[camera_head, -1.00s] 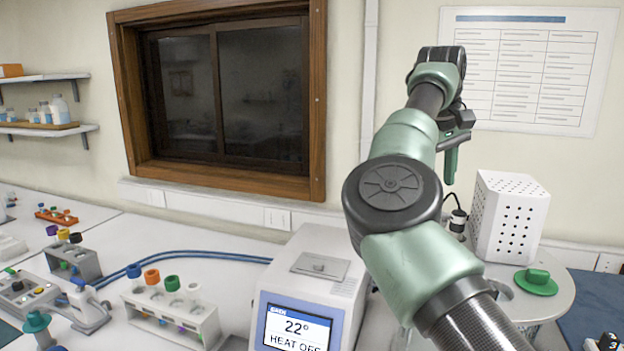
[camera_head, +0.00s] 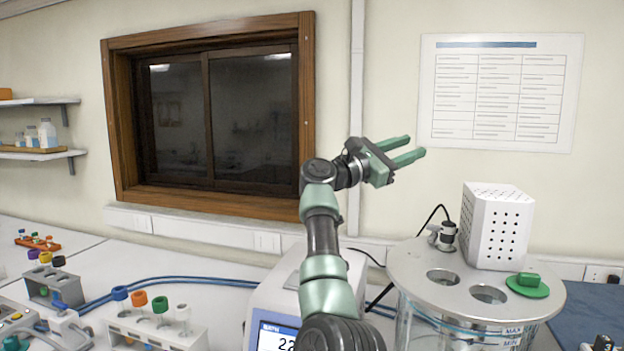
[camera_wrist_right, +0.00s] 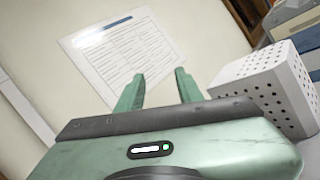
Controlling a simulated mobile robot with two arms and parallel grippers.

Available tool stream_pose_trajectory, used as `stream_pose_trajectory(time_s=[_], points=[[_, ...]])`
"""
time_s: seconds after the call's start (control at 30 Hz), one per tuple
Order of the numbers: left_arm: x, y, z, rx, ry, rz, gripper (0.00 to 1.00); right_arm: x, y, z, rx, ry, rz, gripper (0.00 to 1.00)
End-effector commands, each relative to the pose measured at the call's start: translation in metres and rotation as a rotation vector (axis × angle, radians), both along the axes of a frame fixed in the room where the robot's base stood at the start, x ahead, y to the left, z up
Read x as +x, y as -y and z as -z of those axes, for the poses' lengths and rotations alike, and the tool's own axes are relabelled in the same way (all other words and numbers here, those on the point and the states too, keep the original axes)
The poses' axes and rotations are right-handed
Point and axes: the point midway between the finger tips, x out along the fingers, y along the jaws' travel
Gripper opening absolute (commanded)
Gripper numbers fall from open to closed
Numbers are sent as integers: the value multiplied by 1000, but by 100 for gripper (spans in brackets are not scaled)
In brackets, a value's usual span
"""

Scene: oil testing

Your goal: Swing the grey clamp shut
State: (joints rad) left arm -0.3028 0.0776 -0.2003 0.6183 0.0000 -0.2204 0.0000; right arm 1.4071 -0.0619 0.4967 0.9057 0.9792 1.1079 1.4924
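A small grey metal fitting (camera_head: 446,237), which looks like the grey clamp, sits at the back left of the round bath lid (camera_head: 405,262) in the head view. A black cable rises behind it. It is too small to tell how its arm stands. My right gripper (camera_head: 412,149) is up in the air, left of and well above the fitting, in front of the wall. Its two green fingers are apart with nothing between them. The wrist view also shows the open fingers (camera_wrist_right: 158,90), with no clamp visible. My left gripper is out of view.
A white perforated box (camera_head: 497,226) stands on the lid right of the fitting. The lid has two holes and a green knobbed cap (camera_head: 528,286). A heater unit with a screen (camera_head: 276,336) stands left of the glass bath. Tube racks (camera_head: 152,328) stand further left.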

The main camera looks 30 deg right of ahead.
Motion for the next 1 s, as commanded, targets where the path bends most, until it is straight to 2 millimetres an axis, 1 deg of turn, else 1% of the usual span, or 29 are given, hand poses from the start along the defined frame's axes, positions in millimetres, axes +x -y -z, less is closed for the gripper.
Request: stream_pose_trajectory(time_s=[0.1,0.27,0.5,0.8,1.0], points=[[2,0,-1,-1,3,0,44,17,-22,3,-141,-175,17,36],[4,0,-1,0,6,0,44,31,-44,6,-260,-316,34,36],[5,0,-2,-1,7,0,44,57,-85,19,-451,-536,68,36],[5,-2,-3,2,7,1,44,82,-128,41,-636,-736,107,36],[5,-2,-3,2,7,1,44,95,-154,57,-740,-840,131,36]])
